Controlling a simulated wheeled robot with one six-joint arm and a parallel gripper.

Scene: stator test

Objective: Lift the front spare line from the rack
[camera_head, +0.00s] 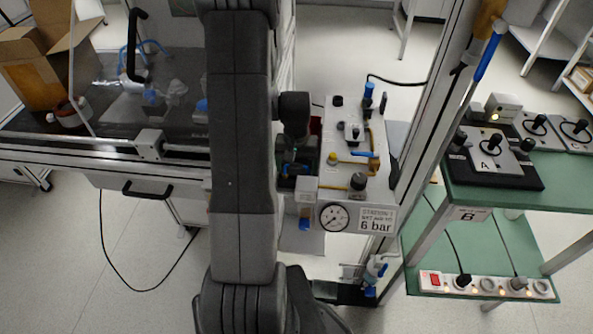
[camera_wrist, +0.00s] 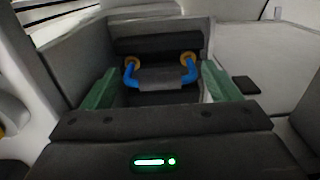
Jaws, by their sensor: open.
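In the wrist view, a blue U-shaped line (camera_wrist: 189,73) with brass-coloured ends and a grey middle sleeve lies across a dark holder (camera_wrist: 160,46). I take it to be the spare line in its rack; a second line is not visible there. My gripper (camera_wrist: 159,84) is open, its green fingers standing apart on the left and right of the line. I cannot tell how far above it they are, and no contact is visible. In the head view my gripper (camera_head: 297,166) points down beside the test station, and my arm hides much of this area.
The test station (camera_head: 349,145) with its gauge (camera_head: 334,217) and 6 bar label stands just right of my gripper. A metal post (camera_head: 437,100) rises further right, before a green table (camera_head: 556,179) with control boxes. A dark bench (camera_head: 110,110) holds a cardboard box (camera_head: 35,75) at left.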

